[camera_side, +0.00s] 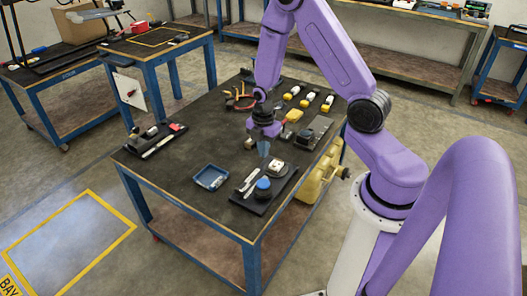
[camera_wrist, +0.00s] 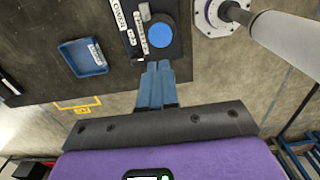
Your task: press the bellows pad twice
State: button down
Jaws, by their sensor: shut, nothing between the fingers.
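A round blue pad (camera_side: 263,184), which looks like the bellows pad, stands on a black base (camera_side: 259,206) near the front of the table. In the wrist view the blue pad (camera_wrist: 161,33) lies just beyond my fingertips and a little to their right in the picture. My gripper (camera_side: 264,153) is above the table, behind the pad, pointing down and apart from it. In the wrist view its blue fingers (camera_wrist: 157,68) are together with nothing between them. The pad's top is unobstructed.
A cream part (camera_side: 277,165) sits on the black base beside the pad. A small blue tray (camera_side: 211,177) lies left of it. Pliers (camera_side: 238,100), several yellow-capped bottles and a grey panel (camera_side: 314,130) lie farther back. A yellow tank (camera_side: 322,175) is at the table's right side.

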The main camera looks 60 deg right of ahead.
aim_at(263, 183)
jog(key=shift+a+r, duration=0.1)
jog(key=shift+r, duration=0.75)
jog(key=shift+f, duration=7)
jog(key=shift+s+f, duration=0.1)
jog(key=shift+f, duration=0.95)
jog(key=shift+r, duration=0.2)
notch_tip(263, 183, up, 14)
